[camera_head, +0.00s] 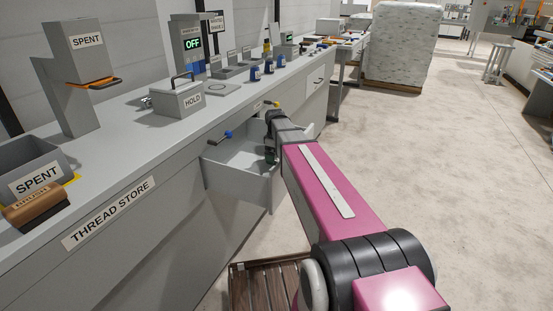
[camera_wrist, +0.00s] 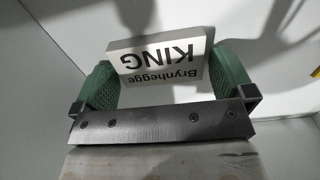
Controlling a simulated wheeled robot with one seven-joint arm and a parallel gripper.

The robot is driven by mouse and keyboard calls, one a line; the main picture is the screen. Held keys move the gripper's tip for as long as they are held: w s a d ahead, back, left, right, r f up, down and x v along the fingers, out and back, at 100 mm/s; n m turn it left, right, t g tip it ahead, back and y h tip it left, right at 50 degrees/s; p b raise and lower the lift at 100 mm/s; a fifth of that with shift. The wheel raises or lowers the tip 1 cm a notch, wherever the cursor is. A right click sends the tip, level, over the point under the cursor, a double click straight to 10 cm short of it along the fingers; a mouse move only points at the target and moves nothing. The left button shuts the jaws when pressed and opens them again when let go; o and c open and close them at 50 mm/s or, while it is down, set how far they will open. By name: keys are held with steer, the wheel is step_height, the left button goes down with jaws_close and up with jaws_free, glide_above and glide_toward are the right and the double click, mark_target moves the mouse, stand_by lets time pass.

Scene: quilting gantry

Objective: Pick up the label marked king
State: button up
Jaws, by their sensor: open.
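The label marked king (camera_wrist: 155,60) is a white block with black text, "Brynhegge KING", upside down in the wrist view. It lies between the green finger pads of my gripper (camera_wrist: 163,82), with the left pad very near or at its left end and the right pad beside its right end. The jaws are open; I cannot tell whether either pad touches it. In the head view my gripper (camera_head: 271,157) reaches down inside an open grey drawer (camera_head: 236,188). The label is hidden there by the arm and drawer.
The drawer sticks out under the thread store counter (camera_head: 130,130), its walls close around my gripper. A "HOLD" box (camera_head: 177,104), a "SPENT" bin (camera_head: 30,165) and a brush (camera_head: 37,207) stand on the counter. A wooden pallet (camera_head: 262,285) lies on the floor below. Floor to the right is clear.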

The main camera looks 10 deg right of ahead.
steer(key=shift+c, duration=0.3)
steer(key=c, duration=0.7)
steer(key=shift+r, duration=0.15)
